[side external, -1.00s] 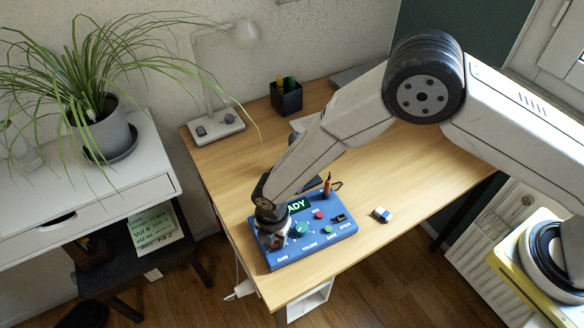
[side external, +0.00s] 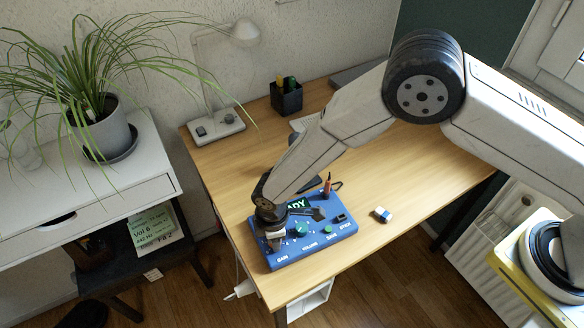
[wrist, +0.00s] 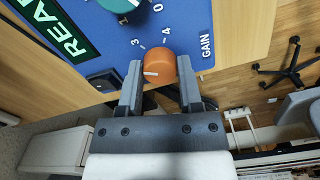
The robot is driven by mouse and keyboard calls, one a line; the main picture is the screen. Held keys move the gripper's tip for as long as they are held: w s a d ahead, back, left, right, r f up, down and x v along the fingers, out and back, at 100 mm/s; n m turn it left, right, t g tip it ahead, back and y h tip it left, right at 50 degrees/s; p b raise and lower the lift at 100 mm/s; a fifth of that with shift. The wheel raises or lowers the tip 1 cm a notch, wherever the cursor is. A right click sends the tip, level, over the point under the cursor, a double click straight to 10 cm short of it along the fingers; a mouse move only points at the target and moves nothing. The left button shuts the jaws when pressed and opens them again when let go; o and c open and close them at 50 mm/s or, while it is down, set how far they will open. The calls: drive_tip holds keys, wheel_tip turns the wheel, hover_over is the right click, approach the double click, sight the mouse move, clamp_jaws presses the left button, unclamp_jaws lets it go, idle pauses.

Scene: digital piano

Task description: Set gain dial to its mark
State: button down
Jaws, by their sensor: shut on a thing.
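The gain dial (wrist: 158,66) is an orange round knob with a white pointer line, seen in the wrist view beside the GAIN label on the blue panel (side external: 320,247). The pointer line faces left in that view. Printed digits 3 and 4 show above the dial. My gripper (wrist: 159,74) has its two fingers closed on opposite sides of the dial. In the side view my gripper (side external: 274,243) stands over the panel's front left corner and hides the dial. I cannot tell which mark is the target.
A teal volume dial (side external: 301,230) sits close beside my gripper. The panel also has a READY display (side external: 298,204), a green button (side external: 328,229) and a stick (side external: 327,184). An eraser (side external: 382,214) lies right of the panel. The desk's right side is clear.

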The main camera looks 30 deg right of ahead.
drive_tip(key=m, duration=0.6)
drive_tip(key=shift+m, duration=0.3)
idle(0.4)
drive_tip(key=shift+c, duration=1.3)
unclamp_jaws()
drive_tip(key=shift+r, duration=0.2)
drive_tip(key=shift+r, duration=3.75)
